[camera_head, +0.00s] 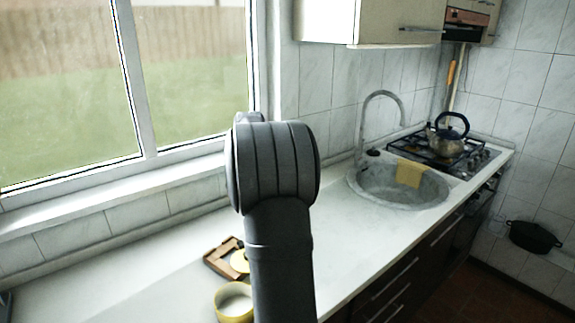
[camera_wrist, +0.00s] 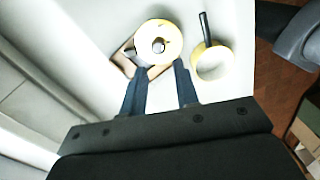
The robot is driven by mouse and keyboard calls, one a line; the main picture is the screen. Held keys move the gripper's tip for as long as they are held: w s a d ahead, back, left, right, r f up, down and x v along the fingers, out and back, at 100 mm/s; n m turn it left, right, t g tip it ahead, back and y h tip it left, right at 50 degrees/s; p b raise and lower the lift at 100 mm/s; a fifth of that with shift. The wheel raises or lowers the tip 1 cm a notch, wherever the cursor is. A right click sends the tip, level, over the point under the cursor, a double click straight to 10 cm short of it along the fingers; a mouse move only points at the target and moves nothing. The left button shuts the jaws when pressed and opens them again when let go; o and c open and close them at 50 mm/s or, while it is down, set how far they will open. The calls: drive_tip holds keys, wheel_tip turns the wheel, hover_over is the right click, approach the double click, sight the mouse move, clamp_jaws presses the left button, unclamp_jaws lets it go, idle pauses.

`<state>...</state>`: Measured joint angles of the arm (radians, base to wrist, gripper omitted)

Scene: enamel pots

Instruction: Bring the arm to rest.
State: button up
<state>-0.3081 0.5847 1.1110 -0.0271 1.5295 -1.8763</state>
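My gripper (camera_wrist: 160,68) shows in the wrist view with its two dark fingers apart and nothing visible between them. In the head view the gripper is hidden behind my arm. Just beyond the fingertips in the wrist view is a round cream-yellow lid (camera_wrist: 146,37) with a dark knob, lying on a wooden holder (camera_wrist: 122,63). To its right stands an open yellow pot (camera_wrist: 212,73) with a dark handle. In the head view the holder (camera_head: 217,258), part of the lid (camera_head: 238,262) and the pot (camera_head: 231,310) show left of my arm.
The white counter (camera_head: 105,285) is clear at left, below the window. To the right are a round sink (camera_head: 375,192) with a faucet (camera_head: 363,120) and yellow cloth (camera_head: 409,173), then a stove (camera_head: 482,158) with a kettle (camera_head: 447,146). A black pot (camera_head: 533,237) is at far right.

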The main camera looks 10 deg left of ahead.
drive_tip(key=f, duration=0.5)
drive_tip(key=s+f, duration=0.1)
drive_tip(key=f, duration=1)
drive_tip(key=shift+s+d+f, duration=0.15)
drive_tip(key=shift+d+f, duration=0.1)
drive_tip(key=shift+d, duration=0.15)
drive_tip(key=shift+w+a, duration=0.2)
drive_tip(key=shift+w, duration=0.15)
